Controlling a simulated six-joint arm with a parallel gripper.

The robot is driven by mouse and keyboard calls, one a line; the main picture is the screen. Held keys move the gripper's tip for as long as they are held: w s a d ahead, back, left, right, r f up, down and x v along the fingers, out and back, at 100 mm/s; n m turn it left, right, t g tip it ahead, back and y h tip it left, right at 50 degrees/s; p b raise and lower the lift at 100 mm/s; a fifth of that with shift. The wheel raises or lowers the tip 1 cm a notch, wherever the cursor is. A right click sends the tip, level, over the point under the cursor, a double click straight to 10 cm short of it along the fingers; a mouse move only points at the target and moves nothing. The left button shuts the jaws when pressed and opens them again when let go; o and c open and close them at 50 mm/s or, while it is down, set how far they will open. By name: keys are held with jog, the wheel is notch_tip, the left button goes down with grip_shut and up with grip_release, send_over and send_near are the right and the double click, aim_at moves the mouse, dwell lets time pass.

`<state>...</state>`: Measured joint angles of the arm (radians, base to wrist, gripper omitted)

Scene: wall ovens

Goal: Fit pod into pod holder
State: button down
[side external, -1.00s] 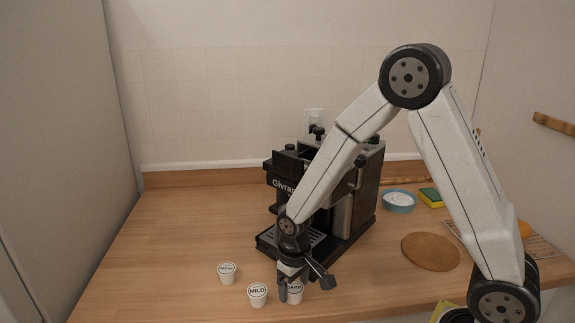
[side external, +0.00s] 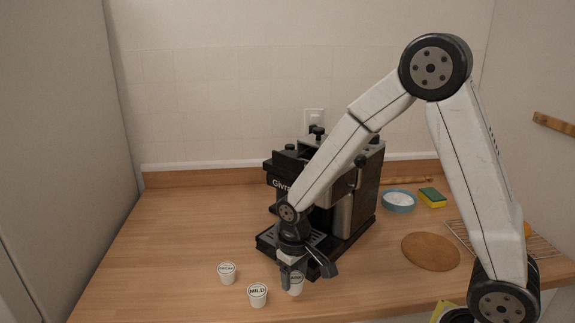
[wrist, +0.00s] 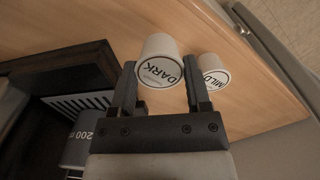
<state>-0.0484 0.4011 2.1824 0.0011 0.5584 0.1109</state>
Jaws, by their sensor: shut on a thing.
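A white pod with a round lid marked DARK (side external: 296,285) is between my gripper's fingers, and its lid faces the camera in the wrist view (wrist: 160,68). My gripper (side external: 292,279) is shut on this pod just in front of the coffee machine (side external: 350,205); its two dark fingers also show in the wrist view (wrist: 161,88). The pod seems to be slightly above the counter. I cannot make out the pod holder; the arm covers part of the machine's front.
Pods marked MILD (side external: 258,296) and DECAF (side external: 227,274) stand to the left on the wooden counter (side external: 170,250). The drip tray (side external: 268,241) lies behind my gripper. A round board (side external: 430,251), blue bowl (side external: 398,202) and sponge (side external: 432,197) are to the right.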

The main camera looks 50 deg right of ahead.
aim_at(294, 278)
jog(key=shift+r, duration=3.5)
jog(key=shift+r, duration=0.15)
notch_tip(294, 278, up, 32)
jog(key=s+d+m, duration=0.3)
jog(key=d+m, duration=0.6)
jog(key=d, duration=0.4)
jog(key=shift+n, duration=0.3)
jog(key=f, duration=0.5)
jog(key=shift+w+f, duration=0.25)
jog(key=shift+f, duration=0.05)
jog(key=shift+w, duration=0.1)
